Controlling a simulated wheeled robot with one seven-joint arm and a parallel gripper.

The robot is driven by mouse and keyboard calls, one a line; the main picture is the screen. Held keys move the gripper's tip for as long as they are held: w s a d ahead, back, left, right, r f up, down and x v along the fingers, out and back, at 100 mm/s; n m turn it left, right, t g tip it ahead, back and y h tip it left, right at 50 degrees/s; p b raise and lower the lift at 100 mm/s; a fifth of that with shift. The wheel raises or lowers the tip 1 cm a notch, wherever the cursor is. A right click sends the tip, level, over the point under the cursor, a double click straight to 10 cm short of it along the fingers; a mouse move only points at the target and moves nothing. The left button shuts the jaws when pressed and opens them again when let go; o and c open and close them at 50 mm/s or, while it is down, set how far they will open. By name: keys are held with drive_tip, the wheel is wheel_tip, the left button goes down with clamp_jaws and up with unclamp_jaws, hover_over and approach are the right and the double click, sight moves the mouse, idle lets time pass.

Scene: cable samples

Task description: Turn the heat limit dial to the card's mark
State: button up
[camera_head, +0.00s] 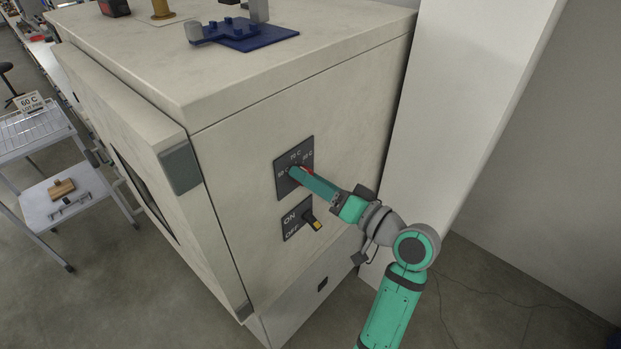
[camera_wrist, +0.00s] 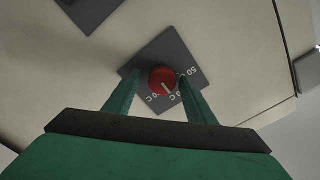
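The red heat limit dial (camera_wrist: 162,80) sits on a dark square plate (camera_wrist: 166,48) with white temperature labels; one reads 50 C, the others are partly hidden or unclear. The dial's white line points down and slightly right in the wrist view, toward the middle label. In the head view the plate (camera_head: 281,162) is on the cabinet's side. My gripper (camera_wrist: 160,75) is open, with a finger on each side of the dial and gaps visible; it also covers most of the dial in the head view (camera_head: 297,173). A card (camera_head: 30,102) at the far left reads 60 C.
An ON/OFF switch (camera_head: 313,221) with a yellow-tipped lever is just below the dial plate. A pale wall or column (camera_head: 450,100) stands right of the cabinet (camera_head: 235,180). A blue fixture (camera_head: 262,38) lies on the cabinet top. A trolley (camera_head: 45,200) stands at the left.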

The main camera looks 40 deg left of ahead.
drive_tip(key=d, duration=1.1)
drive_tip(key=shift+s+d, duration=0.15)
drive_tip(key=shift+s, duration=0.25)
